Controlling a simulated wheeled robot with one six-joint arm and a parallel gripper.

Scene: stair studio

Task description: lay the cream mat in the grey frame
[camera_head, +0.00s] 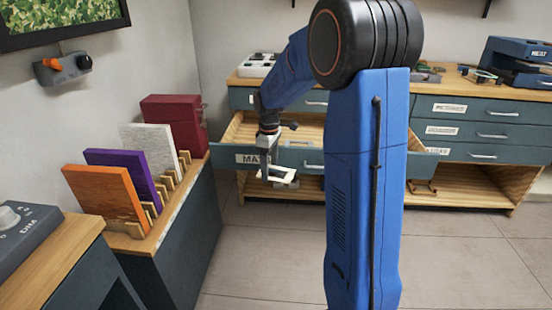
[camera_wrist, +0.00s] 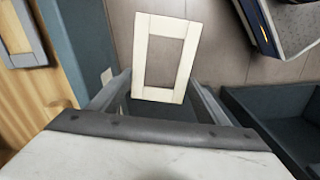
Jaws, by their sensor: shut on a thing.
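The cream mat (camera_wrist: 148,50) is a flat rectangular border with an open middle. My gripper (camera_wrist: 163,95) is shut on its near edge in the wrist view, and the mat sticks out past the fingers. In the head view the mat (camera_head: 280,176) hangs below my gripper (camera_head: 268,166), in front of an open drawer.
The open drawer (camera_head: 226,158) has a teal front and a label. Colored panels, orange (camera_head: 108,196), purple (camera_head: 124,171) and white (camera_head: 148,146), stand in slots on the left cabinet. A maroon box (camera_head: 172,112) stands behind. Floor (camera_head: 255,240) is clear in front.

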